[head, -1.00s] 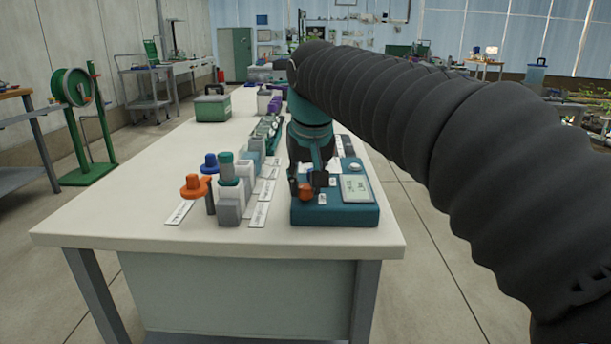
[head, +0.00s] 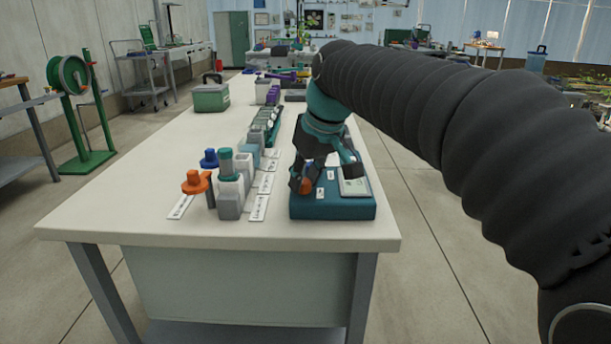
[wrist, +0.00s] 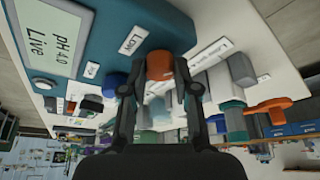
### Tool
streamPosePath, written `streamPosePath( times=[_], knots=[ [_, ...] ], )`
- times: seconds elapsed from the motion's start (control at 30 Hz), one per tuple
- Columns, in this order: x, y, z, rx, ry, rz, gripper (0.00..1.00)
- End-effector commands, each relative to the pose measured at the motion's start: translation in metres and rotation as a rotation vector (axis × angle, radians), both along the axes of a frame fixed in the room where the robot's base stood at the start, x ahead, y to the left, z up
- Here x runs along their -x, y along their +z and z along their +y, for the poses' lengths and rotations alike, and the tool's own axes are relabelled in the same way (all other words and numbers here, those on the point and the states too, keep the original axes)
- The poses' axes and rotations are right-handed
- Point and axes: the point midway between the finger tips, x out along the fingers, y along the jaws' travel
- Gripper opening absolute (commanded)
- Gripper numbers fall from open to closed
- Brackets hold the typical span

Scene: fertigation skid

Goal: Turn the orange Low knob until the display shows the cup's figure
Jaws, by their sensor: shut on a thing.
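The orange Low knob (wrist: 159,66) is between my gripper's fingertips (wrist: 159,84) in the wrist view, beside the "Low" label (wrist: 133,40). My gripper (head: 303,183) is shut on the knob, which it mostly covers in the head view (head: 306,186). The knob sits on the teal meter box (head: 330,209). The display (wrist: 53,36) reads "pH 4.0" and "Live" in the wrist view. In the head view the display (head: 354,187) is partly covered by my gripper. I cannot make out a cup with a figure.
Left of the box stand grey holders with a teal-capped bottle (head: 227,163), an orange-topped post (head: 195,182) and a blue knob (head: 209,158). White label strips (head: 259,207) lie between. A green case (head: 211,95) is farther back. The table's front left is clear.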

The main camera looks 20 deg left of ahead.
Motion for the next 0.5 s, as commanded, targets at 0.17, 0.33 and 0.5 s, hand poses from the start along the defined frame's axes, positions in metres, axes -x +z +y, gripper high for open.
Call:
streamPosePath(
  times=[0.17, 0.33, 0.5],
  knots=[
    [-0.0002, -0.0004, -0.0002, 0.001, -0.001, 0.000, 0.00],
    [-0.0002, -0.0004, -0.0002, 0.001, -0.001, 0.000, 0.52],
    [-0.0001, -0.0003, 0.0001, 0.001, -0.001, 0.000, 0.54]
  ],
)
